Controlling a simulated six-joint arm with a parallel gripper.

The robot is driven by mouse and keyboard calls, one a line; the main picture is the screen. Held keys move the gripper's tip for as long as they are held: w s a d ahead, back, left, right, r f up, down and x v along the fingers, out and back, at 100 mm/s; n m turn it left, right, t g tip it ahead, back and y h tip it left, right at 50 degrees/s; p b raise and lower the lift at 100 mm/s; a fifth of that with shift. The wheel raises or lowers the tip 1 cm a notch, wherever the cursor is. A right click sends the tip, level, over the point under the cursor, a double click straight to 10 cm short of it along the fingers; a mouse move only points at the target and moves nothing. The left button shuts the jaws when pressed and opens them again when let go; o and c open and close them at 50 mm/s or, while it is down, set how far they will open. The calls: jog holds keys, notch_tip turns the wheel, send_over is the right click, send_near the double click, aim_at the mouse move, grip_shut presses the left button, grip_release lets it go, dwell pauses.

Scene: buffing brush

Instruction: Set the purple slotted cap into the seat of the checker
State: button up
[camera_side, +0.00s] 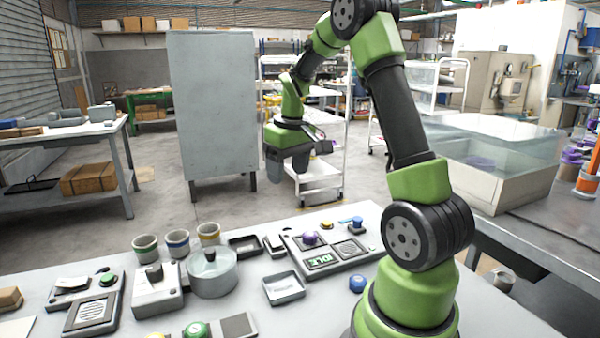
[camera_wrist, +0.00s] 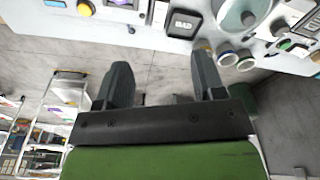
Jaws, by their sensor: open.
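In the side view the checker (camera_side: 293,262) is a grey box with a screen reading IDLE. A small round purple piece (camera_side: 310,238) sits on its top, toward the back left. It is too small to tell whether this is the slotted cap, or to make out a slot or the seat. My gripper (camera_side: 287,178) hangs in the air beyond the table's back edge, behind and above the checker, fingers pointing down. In the wrist view my gripper (camera_wrist: 162,78) has its fingers wide apart, with only floor between them.
Three cups (camera_side: 178,243), a lidded pot (camera_side: 212,275) and a grey device (camera_side: 158,292) stand left of the checker. A shallow tray (camera_side: 283,288) and a blue cap (camera_side: 357,283) lie in front. A BAD tray (camera_wrist: 184,22) shows in the wrist view.

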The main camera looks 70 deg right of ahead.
jog(key=s+a+r+t, duration=0.25)
jog(key=a+r, duration=0.55)
jog(key=a, duration=0.5)
jog(key=s+a+r+t+y, duration=0.1)
jog(key=s+a+t+y, duration=0.1)
jog(key=s+a, duration=0.6)
jog(key=shift+s+a+r+t+y, duration=0.35)
jog(key=shift+a+t, duration=0.3)
jog(key=shift+a, duration=0.6)
